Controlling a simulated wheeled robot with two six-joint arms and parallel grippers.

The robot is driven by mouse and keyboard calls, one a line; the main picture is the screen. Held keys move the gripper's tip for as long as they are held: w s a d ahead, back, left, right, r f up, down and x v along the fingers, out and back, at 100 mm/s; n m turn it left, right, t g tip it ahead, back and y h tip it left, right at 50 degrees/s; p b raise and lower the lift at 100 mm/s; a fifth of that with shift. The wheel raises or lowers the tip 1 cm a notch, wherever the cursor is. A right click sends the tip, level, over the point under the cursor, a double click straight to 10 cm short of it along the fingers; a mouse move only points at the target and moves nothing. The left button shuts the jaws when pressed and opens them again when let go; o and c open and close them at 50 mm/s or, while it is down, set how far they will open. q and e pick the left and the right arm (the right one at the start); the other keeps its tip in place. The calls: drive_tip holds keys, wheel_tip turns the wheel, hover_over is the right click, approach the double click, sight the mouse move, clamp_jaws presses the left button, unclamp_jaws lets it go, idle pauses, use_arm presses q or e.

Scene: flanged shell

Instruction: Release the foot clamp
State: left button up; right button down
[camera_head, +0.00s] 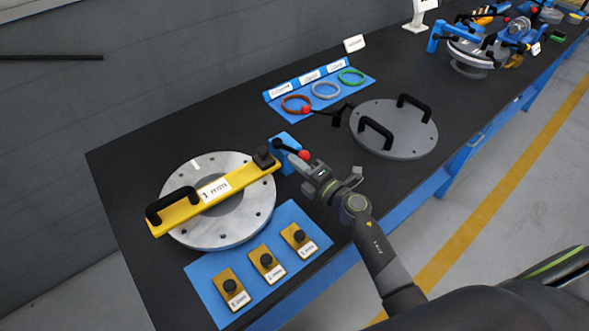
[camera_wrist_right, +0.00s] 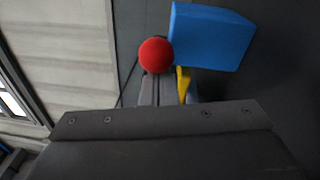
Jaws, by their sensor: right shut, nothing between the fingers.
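The foot clamp is a blue block (camera_head: 285,150) with a dark lever ending in a red ball (camera_head: 303,154). It stands at the right end of a yellow bar (camera_head: 225,192) that lies across a round metal flange (camera_head: 235,222). A black pad (camera_head: 264,158) sits over the bar's end. My right gripper (camera_head: 304,164) is shut and empty, close by the red ball. In the right wrist view the red ball (camera_wrist_right: 156,55) is just beyond the fingertips (camera_wrist_right: 165,82), with the blue block (camera_wrist_right: 212,36) to its right. Whether the fingers touch the ball I cannot tell.
A blue mat (camera_head: 207,270) with several brass-coloured, black-knobbed blocks lies in front. A grey disc with two black handles (camera_head: 395,130) lies to the right. Behind is a blue ring rack (camera_head: 320,90) and a second red-knobbed lever (camera_head: 307,110). The black table's far left is clear.

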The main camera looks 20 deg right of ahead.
sight(307, 155)
idle(0.4)
drive_tip(key=shift+w+d+f+n+g+y+b, duration=0.1)
drive_tip(key=shift+w+d+n+g+y+b, duration=0.1)
drive_tip(key=shift+d+n+g+y+b, duration=0.4)
drive_tip(key=shift+w+d+n+g+y+b, duration=0.1)
drive_tip(key=shift+w+n+g+y+b, duration=0.15)
drive_tip(key=shift+n+y, duration=0.45)
drive_tip(key=shift+w+d+f+n+g+y+b, duration=0.1)
drive_tip(key=shift+d+n+g+y+b, duration=0.2)
drive_tip(key=shift+y, duration=0.2)
drive_tip(key=shift+w+d+n+g+y+b, duration=0.1)
drive_tip(key=shift+d+g+y+b, duration=0.05)
drive_tip(key=shift+g+y+b, duration=0.3)
drive_tip(key=shift+w+d+n+g+y+b, duration=0.3)
drive_tip(key=shift+n+g+y+b, duration=0.3)
drive_tip(key=shift+y+b, duration=0.2)
drive_tip(key=shift+w+d+n+g+y+b, duration=0.25)
drive_tip(key=shift+n+g+y+b, duration=0.3)
drive_tip(key=shift+b, duration=0.2)
drive_tip(key=shift+r+g, duration=0.2)
drive_tip(key=shift+g, duration=0.05)
